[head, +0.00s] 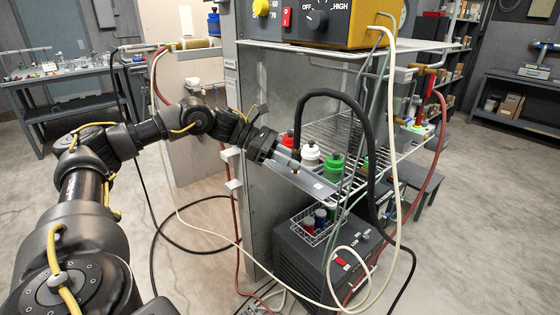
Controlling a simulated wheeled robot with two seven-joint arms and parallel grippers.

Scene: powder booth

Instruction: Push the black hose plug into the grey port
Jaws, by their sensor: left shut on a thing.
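My left gripper (291,164) reaches in from the left to the front of the wire shelf. It is shut on the black hose plug (296,154), at the lower end of a thick black hose. The black hose (342,97) arches up from the gripper, over to the right and down past the shelf. The fingers hide most of the plug. A flat grey plate (318,184) with a small mark lies just below and right of the fingers. I cannot make out the grey port, nor whether the plug touches it. My right gripper is not in view.
Bottles with red, white and green (334,166) tops stand on the wire shelf behind the gripper. A cream hose (392,110) and thin green lines hang in front. A black box unit (316,262) and a wire basket (312,226) are below. Cables lie on the floor.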

